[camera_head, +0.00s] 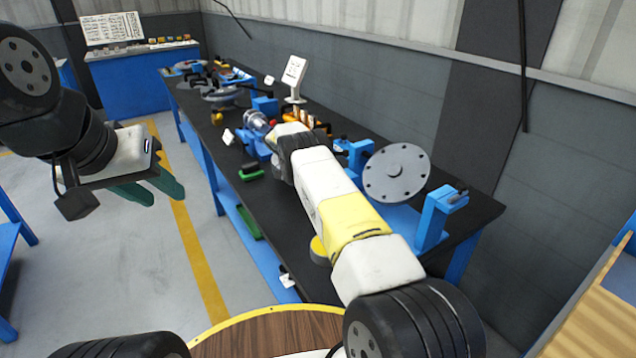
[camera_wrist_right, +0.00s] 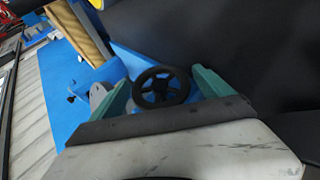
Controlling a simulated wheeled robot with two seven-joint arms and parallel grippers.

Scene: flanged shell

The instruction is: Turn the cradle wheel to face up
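In the right wrist view a black spoked handwheel (camera_wrist_right: 161,88) shows between the two teal fingers of my right gripper (camera_wrist_right: 161,82). The fingers stand apart, one on each side of the wheel; I cannot tell whether they touch its rim. Blue cradle metal (camera_wrist_right: 205,85) is around it. In the head view my right arm reaches over the bench and hides the wheel and the right fingers. The flanged shell's grey round flange (camera_head: 397,173) with bolt holes stands upright by the blue cradle post (camera_head: 436,215). My left gripper (camera_head: 155,190) is open and empty, left of the bench over the floor.
The long black-topped workbench (camera_head: 375,130) stands along the grey wall. A small white display (camera_head: 295,72), a green item (camera_head: 251,171) and other blue and orange parts are on it. A round wooden tabletop (camera_head: 265,335) is at the front.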

